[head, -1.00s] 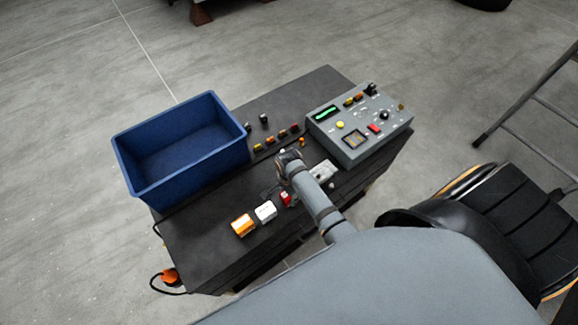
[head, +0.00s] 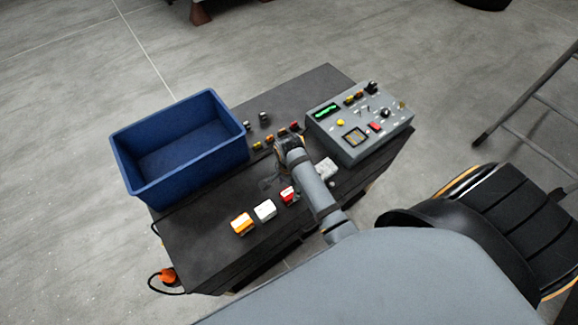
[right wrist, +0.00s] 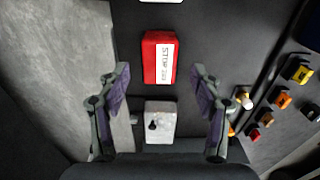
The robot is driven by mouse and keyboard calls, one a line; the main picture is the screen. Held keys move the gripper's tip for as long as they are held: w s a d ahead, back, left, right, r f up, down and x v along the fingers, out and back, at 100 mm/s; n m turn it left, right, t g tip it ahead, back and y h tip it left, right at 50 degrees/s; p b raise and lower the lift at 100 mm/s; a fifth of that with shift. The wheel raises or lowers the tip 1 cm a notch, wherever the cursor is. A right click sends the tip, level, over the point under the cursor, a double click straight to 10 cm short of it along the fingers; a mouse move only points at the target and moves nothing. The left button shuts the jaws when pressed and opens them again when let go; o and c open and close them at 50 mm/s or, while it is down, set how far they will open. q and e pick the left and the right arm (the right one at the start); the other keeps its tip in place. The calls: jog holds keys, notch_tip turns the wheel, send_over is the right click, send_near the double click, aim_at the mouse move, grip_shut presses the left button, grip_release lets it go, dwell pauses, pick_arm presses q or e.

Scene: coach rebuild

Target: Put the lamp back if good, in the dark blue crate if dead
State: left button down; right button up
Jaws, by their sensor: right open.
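The dark blue crate (head: 135,165) stands at the left of the dark cart top and looks empty. A red block labelled STOP (head: 288,194) lies on the cart; it also shows in the right wrist view (right wrist: 151,57). A white block (head: 265,210) and an orange block (head: 242,223) lie in a row to its left. My right gripper (head: 279,160) is over the cart; in the right wrist view (right wrist: 160,80) its fingers are spread and empty, with the red block beyond them. I cannot tell which block is the lamp in question. My left gripper is out of view.
A grey tester box (head: 365,150) with a green display stands at the right of the cart. Several small coloured parts (head: 270,143) line the cart's middle. A whitish block with a dark knob (right wrist: 161,122) lies between the fingers in the right wrist view.

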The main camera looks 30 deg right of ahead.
aim_at(289, 193)
notch_tip(289, 193, up, 6)
jog(key=b, duration=0.1)
jog(key=shift+r, duration=0.25)
jog(key=shift+s, duration=0.1)
